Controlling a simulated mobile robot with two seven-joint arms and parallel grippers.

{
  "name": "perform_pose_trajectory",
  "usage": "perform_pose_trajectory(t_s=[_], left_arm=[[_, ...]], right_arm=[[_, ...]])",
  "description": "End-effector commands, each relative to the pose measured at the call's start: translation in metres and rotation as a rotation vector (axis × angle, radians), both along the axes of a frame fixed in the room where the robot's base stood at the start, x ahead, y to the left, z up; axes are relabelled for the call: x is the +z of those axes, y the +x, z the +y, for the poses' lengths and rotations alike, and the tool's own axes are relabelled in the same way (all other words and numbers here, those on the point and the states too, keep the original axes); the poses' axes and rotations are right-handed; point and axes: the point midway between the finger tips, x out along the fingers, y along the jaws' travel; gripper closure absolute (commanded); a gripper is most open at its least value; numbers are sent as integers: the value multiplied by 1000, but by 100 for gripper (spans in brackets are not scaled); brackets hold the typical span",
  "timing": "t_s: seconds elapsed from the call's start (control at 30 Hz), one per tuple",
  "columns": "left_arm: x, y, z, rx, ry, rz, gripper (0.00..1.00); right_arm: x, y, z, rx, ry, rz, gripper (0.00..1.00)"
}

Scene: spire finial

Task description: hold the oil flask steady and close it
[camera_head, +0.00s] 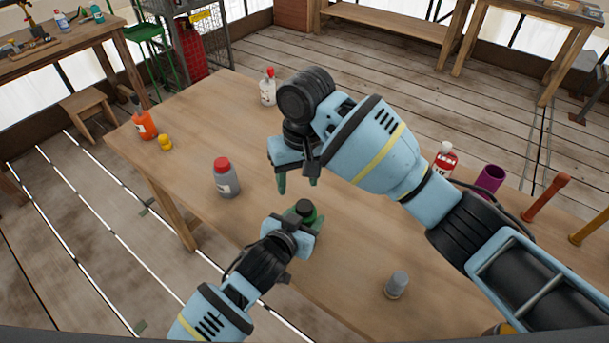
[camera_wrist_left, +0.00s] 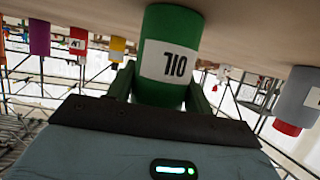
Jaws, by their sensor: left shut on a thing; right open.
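The green oil flask (camera_wrist_left: 170,45) has a white "OIL" label and stands upright on the table; the left wrist view shows it upside down. My left gripper (camera_head: 297,229) is shut around the flask, with a green finger on each side. In the head view the flask's dark green top (camera_head: 305,208) shows above the gripper; I cannot tell whether it is a cap or a bare neck. My right gripper (camera_head: 297,184) is open above and just behind the flask, its fingers pointing down, with nothing visible between them.
On the wooden table (camera_head: 200,110) stand a grey red-capped bottle (camera_head: 227,180), a white red-capped bottle (camera_head: 268,88), an orange bottle (camera_head: 145,126), a small yellow item (camera_head: 165,142), a grey cylinder (camera_head: 397,285), a red-and-white bottle (camera_head: 443,160) and a purple cup (camera_head: 489,180).

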Motion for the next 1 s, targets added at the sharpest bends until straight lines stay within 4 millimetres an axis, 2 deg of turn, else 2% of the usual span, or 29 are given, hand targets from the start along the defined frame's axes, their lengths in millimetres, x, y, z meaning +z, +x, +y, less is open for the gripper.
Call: perform_pose_trajectory(t_s=[1.0], left_arm=[[-1,0,0,0,1,2,100]], right_arm=[[8,-2,-8,1756,-53,-88,48]])
